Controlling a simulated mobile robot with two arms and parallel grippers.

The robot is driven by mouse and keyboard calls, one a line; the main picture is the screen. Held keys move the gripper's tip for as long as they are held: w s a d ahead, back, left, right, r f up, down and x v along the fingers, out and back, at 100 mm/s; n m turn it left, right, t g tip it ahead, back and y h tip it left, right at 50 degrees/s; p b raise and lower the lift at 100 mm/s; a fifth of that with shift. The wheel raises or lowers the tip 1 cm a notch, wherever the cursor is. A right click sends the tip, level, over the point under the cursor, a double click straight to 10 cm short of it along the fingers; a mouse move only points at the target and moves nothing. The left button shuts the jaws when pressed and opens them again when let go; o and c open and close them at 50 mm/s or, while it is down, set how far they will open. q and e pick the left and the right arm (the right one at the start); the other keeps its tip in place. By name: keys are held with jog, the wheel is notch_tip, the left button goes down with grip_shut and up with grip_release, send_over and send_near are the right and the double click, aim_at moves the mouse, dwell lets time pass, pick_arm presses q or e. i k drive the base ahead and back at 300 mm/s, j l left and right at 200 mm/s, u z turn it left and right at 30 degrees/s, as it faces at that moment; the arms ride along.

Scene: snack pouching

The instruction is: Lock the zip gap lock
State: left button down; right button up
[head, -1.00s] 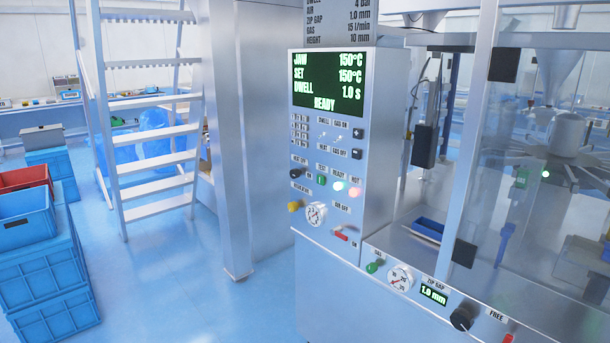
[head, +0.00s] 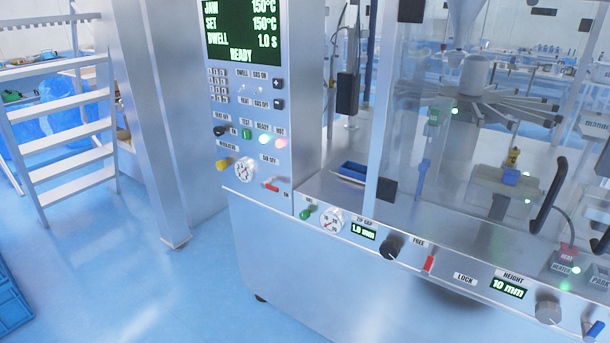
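The zip gap display (head: 364,231) on the machine's front panel reads 1.0 mm. A black zip gap knob (head: 391,247) sits to its right. Right of the knob is a red lock lever (head: 430,261), standing between a FREE label (head: 418,242) at its upper left and a LOCK label (head: 465,279) at its lower right. The lever looks close to upright, leaning slightly. Neither of my grippers shows in the head view.
The height display (head: 508,287) reads 10 mm, with a grey knob (head: 547,311) and a blue lever (head: 593,331) to its right. The control screen (head: 241,32) reads READY. The blue floor (head: 150,290) in front is clear; a ladder (head: 62,150) stands left.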

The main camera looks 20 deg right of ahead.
aim_at(427, 268)
jog(key=l+z, duration=0.1)
jog(key=z, duration=0.3)
jog(key=k+l+z, duration=0.1)
jog(key=z, duration=0.25)
jog(key=l+z, duration=0.1)
jog(key=z, duration=0.3)
